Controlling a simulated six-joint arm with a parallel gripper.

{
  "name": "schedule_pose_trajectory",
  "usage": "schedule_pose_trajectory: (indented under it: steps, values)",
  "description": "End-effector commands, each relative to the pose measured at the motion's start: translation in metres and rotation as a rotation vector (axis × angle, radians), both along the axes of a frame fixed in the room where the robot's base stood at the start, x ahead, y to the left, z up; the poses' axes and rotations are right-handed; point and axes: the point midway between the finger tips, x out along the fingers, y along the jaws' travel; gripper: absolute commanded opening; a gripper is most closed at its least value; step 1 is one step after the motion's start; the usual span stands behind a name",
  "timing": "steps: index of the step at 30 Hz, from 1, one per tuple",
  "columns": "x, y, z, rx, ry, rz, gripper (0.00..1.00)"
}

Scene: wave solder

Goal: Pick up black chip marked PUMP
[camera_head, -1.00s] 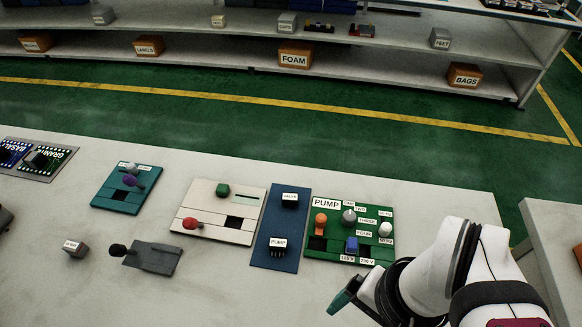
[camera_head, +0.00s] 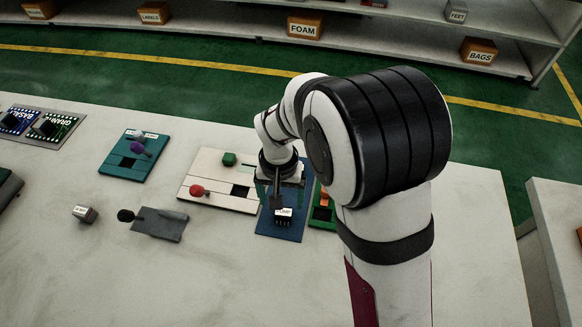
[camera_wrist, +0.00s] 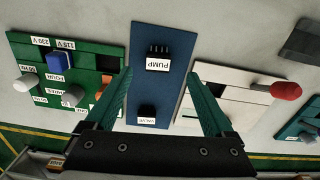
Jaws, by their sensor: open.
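The black chip marked PUMP (camera_wrist: 158,53) sits on the blue board (camera_wrist: 173,22), with its white label and pins showing in the wrist view. In the head view the PUMP chip (camera_head: 284,219) shows just below my gripper (camera_head: 279,196). My gripper (camera_wrist: 162,82) is open, with its two green fingers spread on either side of the blue board. The chip lies ahead of the gap between the fingertips, not held. A second chip, marked VALVE (camera_wrist: 147,115), sits on the same board nearer my gripper's base; my arm hides it in the head view.
On the other side is a white board (camera_wrist: 243,79) with a red-knobbed lever (camera_wrist: 286,90). A teal board (camera_head: 121,165) and a grey lever plate (camera_head: 165,224) lie further left. Bare table is in front.

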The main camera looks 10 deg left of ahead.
Motion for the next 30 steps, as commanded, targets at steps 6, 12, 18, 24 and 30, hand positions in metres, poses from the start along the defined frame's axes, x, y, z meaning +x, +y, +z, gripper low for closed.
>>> schedule_pose_trajectory:
  steps: [6, 12, 18, 24, 30]
  values:
    - [0.001, -0.001, -0.032, -0.001, 0.003, -0.002, 0.88]
    - [0.007, -0.002, -0.069, -0.001, 0.002, 0.0, 0.88]
    - [0.007, -0.002, -0.076, 0.001, 0.0, -0.002, 0.88]
    - [0.007, -0.002, -0.075, 0.001, 0.0, -0.002, 0.64]
    - [0.007, -0.002, -0.075, 0.0, 0.0, -0.002, 0.28]
